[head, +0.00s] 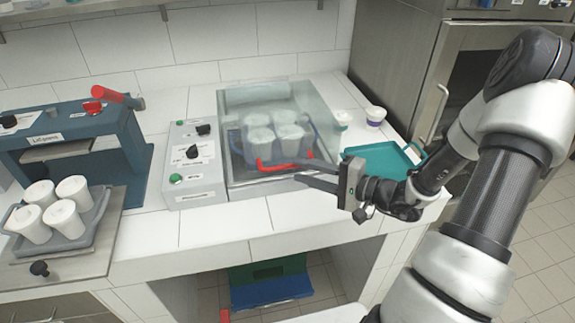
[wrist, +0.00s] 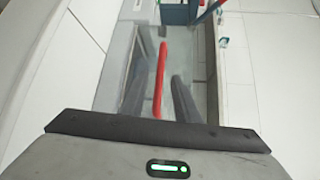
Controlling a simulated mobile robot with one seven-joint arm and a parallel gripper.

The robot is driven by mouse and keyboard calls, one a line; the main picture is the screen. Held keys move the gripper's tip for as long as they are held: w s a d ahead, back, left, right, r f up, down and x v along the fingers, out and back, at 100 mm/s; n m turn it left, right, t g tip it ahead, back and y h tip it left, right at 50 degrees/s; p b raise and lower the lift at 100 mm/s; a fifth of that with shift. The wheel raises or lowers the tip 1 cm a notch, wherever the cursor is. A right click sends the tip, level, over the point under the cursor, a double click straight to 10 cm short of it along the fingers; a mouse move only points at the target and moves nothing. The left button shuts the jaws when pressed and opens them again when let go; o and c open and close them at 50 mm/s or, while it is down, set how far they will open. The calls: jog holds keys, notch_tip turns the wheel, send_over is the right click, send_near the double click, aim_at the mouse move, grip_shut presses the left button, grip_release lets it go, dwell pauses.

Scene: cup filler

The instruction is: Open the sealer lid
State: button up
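The clear lid (head: 290,100) belongs to a low machine with a grey control box (head: 193,165). It looks closed over several white cups (head: 275,133) standing in a blue-edged tray. A red handle (head: 283,164) runs along the lid's front edge. My gripper (head: 297,170) is at the right front of this machine, its fingers pointing left near the handle's right end. In the wrist view the red handle (wrist: 160,78) appears between my two separated dark fingers. The gripper is open. I cannot tell whether either finger touches the handle.
A blue machine (head: 85,140) with a red lever stands at the left, with a tray of white cups (head: 62,212) in front. A teal tray (head: 385,158) and two small cups (head: 375,115) are right of the lid. The white counter front (head: 225,228) is clear.

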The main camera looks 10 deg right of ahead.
aim_at(291, 167)
jog(key=shift+x, duration=2.8)
grip_shut()
